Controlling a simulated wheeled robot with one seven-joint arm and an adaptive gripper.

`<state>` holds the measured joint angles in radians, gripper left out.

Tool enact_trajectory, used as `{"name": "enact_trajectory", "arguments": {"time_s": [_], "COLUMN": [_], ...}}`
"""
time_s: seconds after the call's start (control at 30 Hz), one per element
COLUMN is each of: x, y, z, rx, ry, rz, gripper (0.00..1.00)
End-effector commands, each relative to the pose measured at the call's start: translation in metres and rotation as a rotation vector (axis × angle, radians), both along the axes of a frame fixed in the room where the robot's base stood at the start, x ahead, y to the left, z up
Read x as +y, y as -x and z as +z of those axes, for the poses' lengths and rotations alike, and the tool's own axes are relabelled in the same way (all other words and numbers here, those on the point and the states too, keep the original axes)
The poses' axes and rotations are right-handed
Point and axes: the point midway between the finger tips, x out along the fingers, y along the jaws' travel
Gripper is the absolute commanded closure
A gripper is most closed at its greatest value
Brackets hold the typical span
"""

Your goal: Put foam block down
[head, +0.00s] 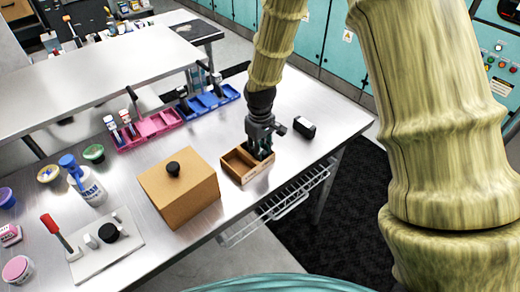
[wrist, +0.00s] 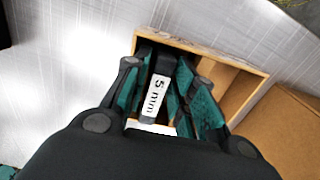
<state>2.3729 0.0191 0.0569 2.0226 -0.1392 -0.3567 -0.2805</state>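My gripper (head: 262,150) points down into a small open wooden box (head: 235,164) near the table's front edge. In the wrist view its teal-padded fingers (wrist: 168,85) reach into one compartment of the box (wrist: 252,68). A dark block with a white "5 mm" label (wrist: 157,96), likely the foam block, is between the fingers inside that compartment. The fingers hide much of it. I cannot tell whether both pads touch it. The other compartment looks empty.
A black block (head: 304,127) lies right of the box. A brown lidded box (head: 180,188) with a black knob stands to its left. Blue trays (head: 208,102) and pink trays (head: 150,129) sit behind. The metal tabletop (head: 330,108) at right is clear. A wire rack (head: 280,205) hangs below the front edge.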

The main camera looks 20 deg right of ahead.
Motion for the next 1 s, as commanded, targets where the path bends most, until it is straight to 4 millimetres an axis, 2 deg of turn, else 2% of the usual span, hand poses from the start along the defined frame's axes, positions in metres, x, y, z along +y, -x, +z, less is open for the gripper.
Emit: {"name": "enact_trajectory", "arguments": {"time_s": [0.23, 0.8, 1.0], "x": [0.0, 0.0, -0.001], "y": [-0.001, -0.001, -0.001], "z": [0.019, 0.091, 0.111], "rx": [-0.003, -0.003, -0.002], "ry": [0.0, 0.0, 0.0], "rz": [0.0, 0.0, 0.0], "gripper": [0.74, 0.74, 0.74]}}
